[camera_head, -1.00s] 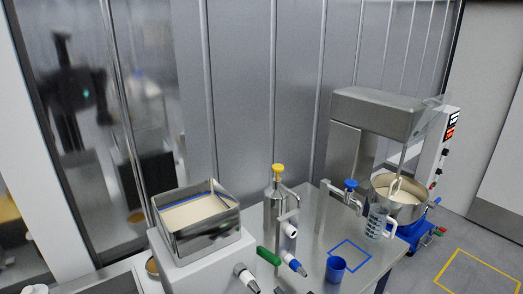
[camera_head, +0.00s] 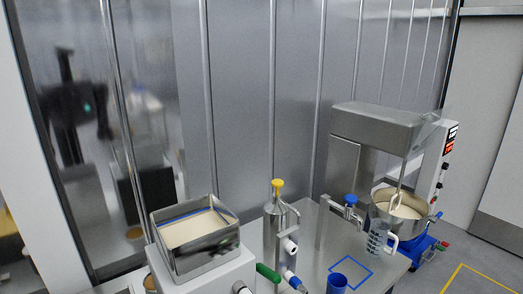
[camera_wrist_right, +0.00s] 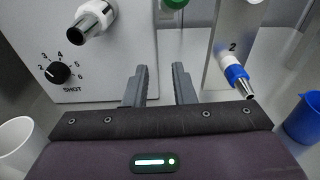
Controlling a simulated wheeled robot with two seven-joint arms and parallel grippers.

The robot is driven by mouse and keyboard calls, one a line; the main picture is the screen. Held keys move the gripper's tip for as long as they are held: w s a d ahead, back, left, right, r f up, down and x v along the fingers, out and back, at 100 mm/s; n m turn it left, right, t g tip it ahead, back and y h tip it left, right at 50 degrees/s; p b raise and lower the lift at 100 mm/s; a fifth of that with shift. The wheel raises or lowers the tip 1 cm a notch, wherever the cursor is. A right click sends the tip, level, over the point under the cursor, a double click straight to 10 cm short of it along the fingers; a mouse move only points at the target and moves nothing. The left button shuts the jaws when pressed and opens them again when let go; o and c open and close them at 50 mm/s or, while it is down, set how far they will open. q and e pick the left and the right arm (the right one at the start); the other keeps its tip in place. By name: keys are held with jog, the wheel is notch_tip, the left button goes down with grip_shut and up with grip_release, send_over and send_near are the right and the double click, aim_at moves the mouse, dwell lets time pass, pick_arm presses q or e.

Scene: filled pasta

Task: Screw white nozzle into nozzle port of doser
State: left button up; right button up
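The doser is a white box with a steel hopper (camera_head: 205,262) on top, at the lower left in the head view. In the right wrist view its front panel (camera_wrist_right: 120,55) carries a SHOT dial (camera_wrist_right: 57,73). A metal-tipped spout with a white collar (camera_wrist_right: 95,20) sticks out of that panel; I cannot tell whether it is the port or a fitted nozzle. A white nozzle with a blue ring and metal tip (camera_wrist_right: 236,76) sits on a grey upright marked 2. My right gripper (camera_wrist_right: 158,75) is open and empty, its fingers pointing at the panel. My left gripper is out of view.
A blue cup (camera_head: 337,283) stands on the steel table right of the doser. A white cup (camera_wrist_right: 18,142) is at left in the wrist view. A measuring jug (camera_head: 377,237) and mixer (camera_head: 385,125) stand farther right. A green handle (camera_head: 268,272) is near the doser.

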jog(key=a+r, duration=0.1)
jog(key=a, duration=0.1)
jog(key=a+r+n, duration=0.1)
jog(key=a+r, duration=0.1)
jog(key=a, duration=0.1)
jog(key=a+r+n+t+y, duration=0.1)
jog(key=a+r, duration=0.1)
jog(key=a, duration=0.1)
jog(key=shift+a, duration=0.2)
jog(key=n, duration=0.5)
jog(key=shift+s+a+f, duration=0.1)
jog(key=shift+f, duration=0.2)
jog(key=n, duration=0.9)
jog(key=shift+d, duration=0.3)
jog(key=shift+n, duration=0.7)
jog(key=shift+a+r+n, duration=0.1)
jog(key=shift+a+n, duration=0.1)
jog(key=shift+n, duration=0.1)
jog(key=shift+a, duration=0.15)
jog(key=shift+o, duration=0.4)
